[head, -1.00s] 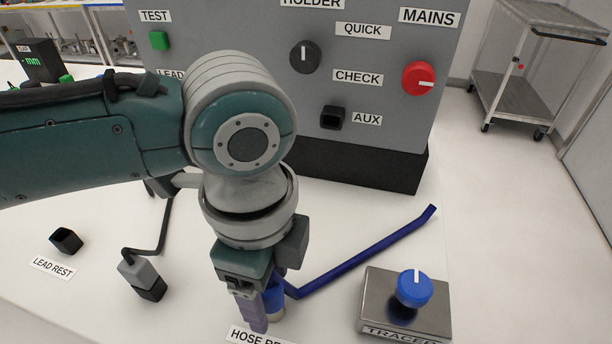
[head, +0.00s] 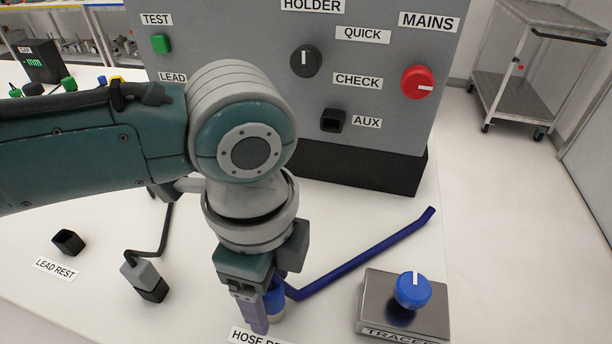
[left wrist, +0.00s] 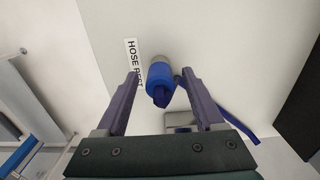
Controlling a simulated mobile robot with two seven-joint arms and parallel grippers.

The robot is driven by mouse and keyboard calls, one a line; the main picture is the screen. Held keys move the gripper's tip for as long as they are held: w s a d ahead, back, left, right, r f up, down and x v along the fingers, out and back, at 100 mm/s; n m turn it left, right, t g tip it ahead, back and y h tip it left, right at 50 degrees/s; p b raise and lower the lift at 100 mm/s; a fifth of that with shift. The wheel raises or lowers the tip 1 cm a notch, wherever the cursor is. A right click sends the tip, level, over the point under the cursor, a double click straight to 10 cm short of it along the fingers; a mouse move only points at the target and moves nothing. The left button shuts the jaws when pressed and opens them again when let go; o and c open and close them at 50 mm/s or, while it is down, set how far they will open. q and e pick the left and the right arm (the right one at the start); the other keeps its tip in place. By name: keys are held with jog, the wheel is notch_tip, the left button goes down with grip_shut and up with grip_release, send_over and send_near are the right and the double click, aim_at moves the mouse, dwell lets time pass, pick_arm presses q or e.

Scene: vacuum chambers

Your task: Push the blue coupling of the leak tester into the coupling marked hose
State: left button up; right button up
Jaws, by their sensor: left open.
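The blue coupling (head: 274,300) stands at the hose rest beside the label "HOSE RE..." at the bottom of the head view, partly hidden by my gripper. A dark blue hose (head: 365,255) runs from it to the right across the white bench. My left gripper (head: 262,312) points down at the coupling. In the left wrist view the gripper (left wrist: 161,84) is open, with one finger on each side of the blue coupling (left wrist: 160,85); I cannot tell whether a finger touches it. My right gripper is not in view. No coupling marked hose shows.
The grey panel (head: 400,125) stands behind, with a red mains knob (head: 418,83), a black knob (head: 305,61) and an AUX socket (head: 333,120). A metal tracer block (head: 375,310) with a blue knob sits at right. A lead plug (head: 146,281) lies at left near the lead rest (head: 68,242).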

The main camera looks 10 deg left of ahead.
pick_arm(q)
jog(key=shift+p, duration=0.3)
jog(key=shift+c, duration=0.3)
grip_shut()
dwell(0.4)
jog(key=shift+r, duration=0.15)
dwell(0.9)
jog(key=shift+r+p, duration=2.9)
jog(key=shift+p, duration=0.5)
